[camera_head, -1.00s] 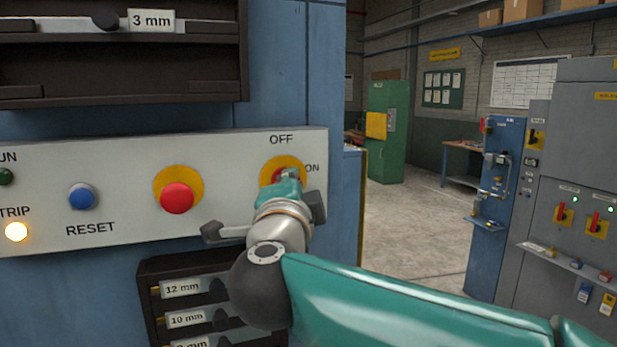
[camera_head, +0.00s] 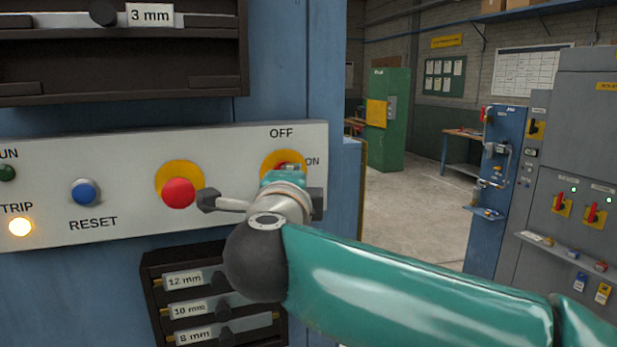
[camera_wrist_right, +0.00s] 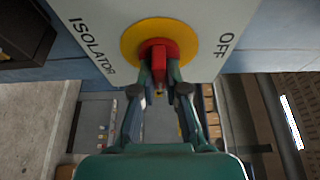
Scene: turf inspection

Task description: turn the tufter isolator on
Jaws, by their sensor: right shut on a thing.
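The tufter isolator (camera_head: 268,161) is a red rotary switch on a round yellow plate at the right end of the white control panel. OFF is printed above it and ON to its right. My right gripper (camera_wrist_right: 158,82) is shut on its red handle (camera_wrist_right: 158,65), one finger on each side, in the right wrist view. In the head view my right wrist and hand cover most of the switch, and I cannot tell the handle's exact angle there. My left gripper is not in view.
On the panel (camera_head: 120,150) are a red button (camera_head: 178,194) on yellow, a blue RESET button (camera_head: 85,192) and a lit TRIP lamp (camera_head: 20,227). A dark gauge rack (camera_head: 152,290) sits below. Open floor and grey cabinets (camera_head: 590,140) lie to the right.

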